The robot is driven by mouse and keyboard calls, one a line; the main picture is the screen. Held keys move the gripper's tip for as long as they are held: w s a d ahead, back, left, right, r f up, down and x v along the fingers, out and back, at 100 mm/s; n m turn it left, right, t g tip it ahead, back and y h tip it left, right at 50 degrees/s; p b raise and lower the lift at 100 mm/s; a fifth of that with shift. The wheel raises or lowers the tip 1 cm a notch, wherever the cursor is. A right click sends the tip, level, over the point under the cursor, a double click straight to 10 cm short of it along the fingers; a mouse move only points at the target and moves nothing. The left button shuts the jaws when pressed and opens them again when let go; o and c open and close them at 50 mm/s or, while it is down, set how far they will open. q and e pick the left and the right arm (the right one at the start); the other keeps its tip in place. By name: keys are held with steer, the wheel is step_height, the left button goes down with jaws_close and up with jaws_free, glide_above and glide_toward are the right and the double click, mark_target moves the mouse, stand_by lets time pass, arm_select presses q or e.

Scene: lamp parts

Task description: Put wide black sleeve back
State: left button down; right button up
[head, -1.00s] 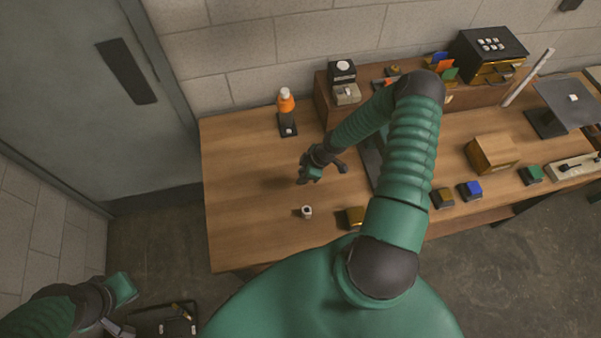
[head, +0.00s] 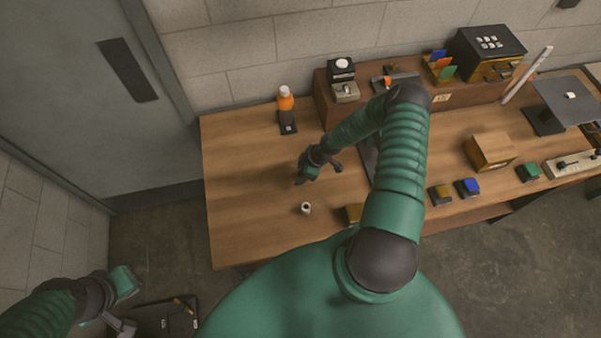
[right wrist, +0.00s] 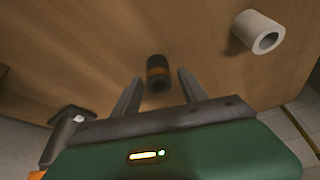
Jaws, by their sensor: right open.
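In the head view my right gripper (head: 302,178) points down over the table's left half, and I cannot make out the sleeve there. My left gripper (head: 124,326) is at the lower left, off the table; its jaws are unclear.
A white hollow sleeve (right wrist: 262,35) lies close by; it also shows in the head view (head: 306,208). An orange bottle (head: 286,100) stands by a dark plate (head: 288,127) behind. A yellowish block (head: 352,214) is near the front edge. The table's left end is clear.

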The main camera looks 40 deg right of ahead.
steer(key=b+v, duration=0.2)
steer(key=v, duration=1)
steer(key=s+a+r+m+h, duration=0.1)
steer(key=s+a+r+m, duration=0.25)
steer(key=a+r, duration=0.65)
steer(key=s+a+r+m+h, duration=0.2)
steer(key=s+a+r+m, duration=0.15)
steer(key=a+r, duration=0.7)
arm_select(q)
steer(key=s+b+x, duration=0.3)
steer(key=b+x, duration=0.9)
steer(key=x, duration=0.1)
steer(key=shift+f, duration=0.75)
arm_select(e)
steer(key=s+x, duration=0.2)
steer(key=x, duration=1.1)
steer(key=shift+d+f+m+g, duration=0.4)
